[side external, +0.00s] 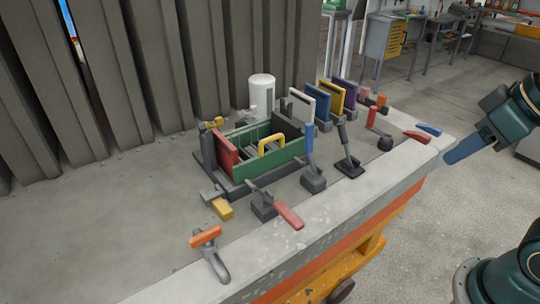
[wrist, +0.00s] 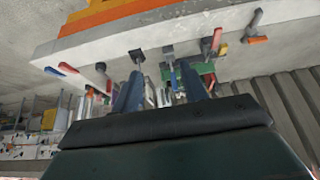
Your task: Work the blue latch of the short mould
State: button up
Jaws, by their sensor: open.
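A mould with green walls (side external: 262,146), a red end panel (side external: 221,150) and a yellow handle (side external: 271,143) stands on the bench. A blue upright lever (side external: 310,139) on a dark base stands close to its right front; a second, small blue handle (side external: 429,129) lies low near the bench's right end. I cannot tell which belongs to the short mould. My gripper (side external: 452,157) is off the bench's right edge, apart from both. In the wrist view my gripper (wrist: 161,93) has two fingers spread, with nothing visibly held, and the bench appears upside down.
White, blue, yellow and purple panels (side external: 344,93) stand behind, beside a white cylinder (side external: 262,93). The left bench top (side external: 110,220) is clear.

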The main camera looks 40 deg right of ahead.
dwell(0.4)
jog(key=w+r+g, duration=0.1)
jog(key=w+r, duration=0.2)
jog(key=w, duration=0.5)
jog(key=w+r+g, duration=0.2)
jog(key=w, duration=0.7)
jog(key=g, duration=0.2)
send_over(309, 137)
notch_tip(309, 137, down, 8)
jog(key=shift+w+d+f+g, duration=0.15)
jog(key=shift+w+d+g, duration=0.15)
jog(key=shift+w+d, duration=0.1)
jog(key=shift+f, duration=0.1)
jog(key=shift+f, duration=6.8)
